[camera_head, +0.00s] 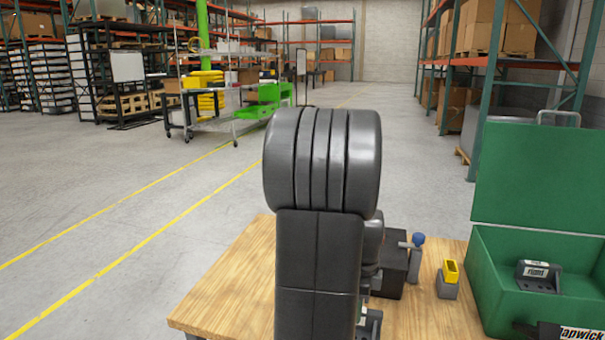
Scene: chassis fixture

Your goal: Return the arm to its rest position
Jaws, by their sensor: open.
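My arm (318,230) stands upright in the middle of the view, with a dark ribbed joint at the top and a dark link below it. More of my arm shows just behind its right side. My gripper is not visible. The wooden table (225,290) lies behind and around the arm, and the arm hides much of its middle.
A black fixture block with a blue-knobbed lever (417,241) stands right of my arm. Beside it is a small grey block with a yellow top (449,273). An open green case (488,285) holds a dark bracket labelled "right" (538,276). The table's left part is bare.

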